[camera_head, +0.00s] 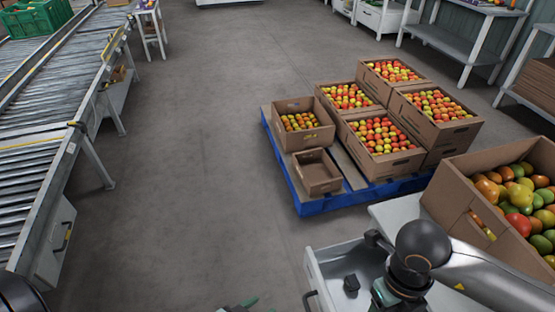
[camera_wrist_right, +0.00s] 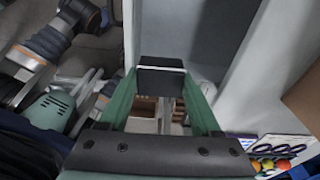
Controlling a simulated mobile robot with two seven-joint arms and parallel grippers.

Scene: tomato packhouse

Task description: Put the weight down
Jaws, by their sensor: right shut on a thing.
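The weight (camera_wrist_right: 160,80) is a dark block with a pale line across it. In the right wrist view it sits between the green fingertips of my right gripper (camera_wrist_right: 162,92), which is shut on it. In the head view the dark block (camera_head: 351,285) shows over the open grey drawer at the bottom; I cannot tell whether it touches the drawer floor. My right arm hides part of the drawer. A green part of my left gripper (camera_head: 240,306) shows at the bottom edge, and its housing (camera_wrist_right: 50,108) is at the left of the wrist view. Its fingers are not clear.
A blue pallet (camera_head: 318,206) with several boxes is beyond. A roller conveyor (camera_head: 55,170) runs along the left. Floor between is clear.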

